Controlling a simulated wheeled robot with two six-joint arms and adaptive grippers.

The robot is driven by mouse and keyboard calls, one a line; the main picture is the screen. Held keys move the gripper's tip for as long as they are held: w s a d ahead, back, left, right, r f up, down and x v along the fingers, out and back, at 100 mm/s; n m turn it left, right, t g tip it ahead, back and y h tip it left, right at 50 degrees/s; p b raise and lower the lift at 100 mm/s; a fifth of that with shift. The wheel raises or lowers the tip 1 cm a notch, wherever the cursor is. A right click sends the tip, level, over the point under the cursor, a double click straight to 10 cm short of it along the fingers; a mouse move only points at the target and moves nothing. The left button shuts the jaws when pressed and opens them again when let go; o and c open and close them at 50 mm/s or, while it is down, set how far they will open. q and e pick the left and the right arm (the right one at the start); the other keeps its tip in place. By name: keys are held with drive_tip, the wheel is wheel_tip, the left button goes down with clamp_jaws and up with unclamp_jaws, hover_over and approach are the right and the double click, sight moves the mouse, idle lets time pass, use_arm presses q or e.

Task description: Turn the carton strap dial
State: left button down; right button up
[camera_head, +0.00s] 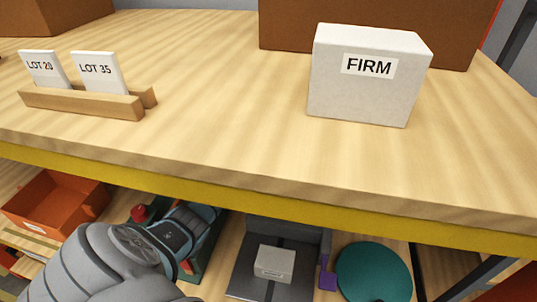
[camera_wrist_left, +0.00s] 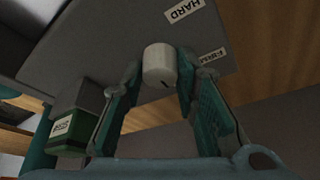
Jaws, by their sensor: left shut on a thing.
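The dial (camera_wrist_left: 159,62) is a pale, round knob with a short dark mark low on its face, on a dark grey panel (camera_wrist_left: 95,35) in the left wrist view. A label reading HARD (camera_wrist_left: 184,10) is above it, and a smaller label (camera_wrist_left: 212,56), hard to read, is to its right. My left gripper (camera_wrist_left: 160,80) has a teal finger on each side of the dial and is shut on it. In the head view my left arm reaches under the tabletop and the dial is hidden. A white carton (camera_head: 362,85) marked FIRM stands on the tabletop. My right gripper is not in view.
The yellow front edge (camera_head: 262,198) of the tabletop overhangs the lower shelf. Below are an orange bin (camera_head: 60,203), a small pale box (camera_head: 275,262) on a grey surface, and a teal disc (camera_head: 373,273). Cards marked LOT 20 (camera_head: 43,68) and LOT 35 (camera_head: 97,72) stand in a wooden holder.

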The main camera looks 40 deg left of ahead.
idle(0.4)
use_arm(q)
drive_tip(key=c, duration=1.2)
unclamp_jaws()
drive_tip(key=shift+c, duration=0.2)
drive_tip(key=v, duration=1.2)
drive_tip(key=shift+w, duration=0.1)
